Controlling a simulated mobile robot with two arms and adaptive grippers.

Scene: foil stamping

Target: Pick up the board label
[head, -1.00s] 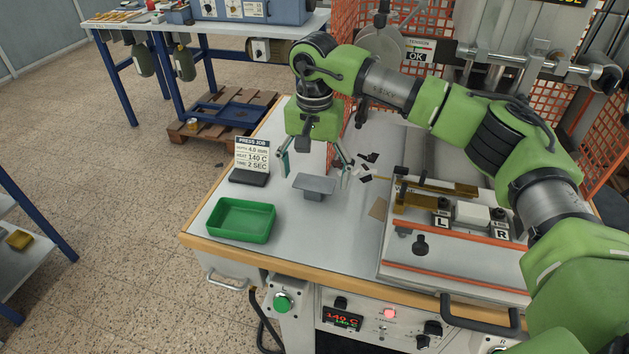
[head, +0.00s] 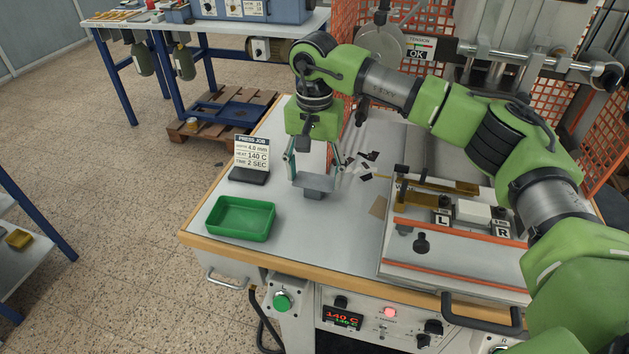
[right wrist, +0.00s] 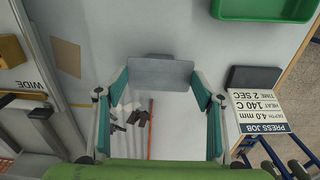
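The board label appears to be the small flat grey plate (head: 315,183) resting on a low grey stand (head: 313,196) on the worktable. In the right wrist view the plate (right wrist: 160,73) lies between the fingertips. My right gripper (head: 312,172) points down over it, with one finger at each short edge of the plate. It also shows in the right wrist view (right wrist: 160,78), where both fingertips seem to touch the plate's edges. The plate looks level and still at the stand. My left gripper is out of view.
A green tray (head: 240,219) stands at the front left, with a press job sign (head: 252,155) behind it. Dark scraps (head: 367,166) and a brown square (head: 378,206) lie to the right. The press fixture (head: 450,255) fills the table's right side.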

